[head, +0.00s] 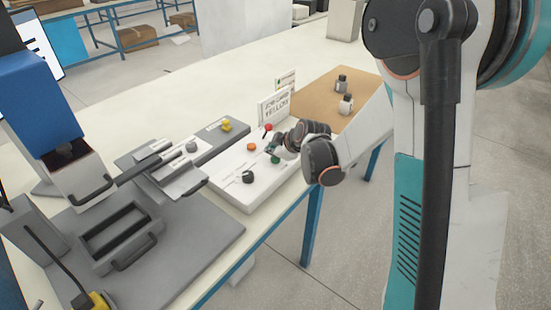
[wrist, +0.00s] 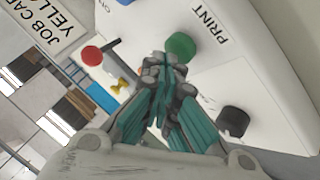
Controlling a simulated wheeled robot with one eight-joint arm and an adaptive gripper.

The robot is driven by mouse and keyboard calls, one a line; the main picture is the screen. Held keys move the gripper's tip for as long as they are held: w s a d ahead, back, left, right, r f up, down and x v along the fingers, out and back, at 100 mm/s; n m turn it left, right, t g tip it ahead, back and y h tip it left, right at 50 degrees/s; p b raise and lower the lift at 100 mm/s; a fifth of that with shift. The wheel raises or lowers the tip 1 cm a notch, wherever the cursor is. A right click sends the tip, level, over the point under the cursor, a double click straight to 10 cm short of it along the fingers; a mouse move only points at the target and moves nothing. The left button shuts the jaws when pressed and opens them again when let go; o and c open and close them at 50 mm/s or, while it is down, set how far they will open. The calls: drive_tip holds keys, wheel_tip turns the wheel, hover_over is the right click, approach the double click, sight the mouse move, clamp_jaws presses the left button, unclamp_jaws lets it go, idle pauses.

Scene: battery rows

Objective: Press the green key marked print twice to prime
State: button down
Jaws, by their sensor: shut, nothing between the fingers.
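The green key (wrist: 180,46) is a round button on a white panel (head: 227,184), beside the word PRINT. In the head view the green key (head: 275,160) shows just under my gripper (head: 272,149). My gripper (wrist: 164,66) is shut and empty, fingers together. In the wrist view its tips appear right beside the key's near edge. I cannot tell whether they touch it. The key's top is mostly uncovered in the wrist view.
The panel also carries an orange button (head: 251,147), a black knob (head: 248,177) and a red-topped lever (head: 267,127). A job card sign (head: 276,105) stands behind. Two small bottles (head: 346,104) stand on a brown board. A grey machine fixture (head: 120,232) lies to the left.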

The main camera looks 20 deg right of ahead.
sight(273, 159)
drive_tip(key=shift+f+b, duration=0.35)
drive_tip(key=shift+f, duration=0.1)
idle(0.3)
drive_tip(key=shift+r, duration=0.1)
drive_tip(key=shift+r+p, duration=0.65)
drive_tip(key=shift+r, duration=0.25)
drive_tip(key=shift+r+p, duration=1.75)
drive_tip(key=shift+r, duration=0.8)
drive_tip(key=shift+a, duration=0.1)
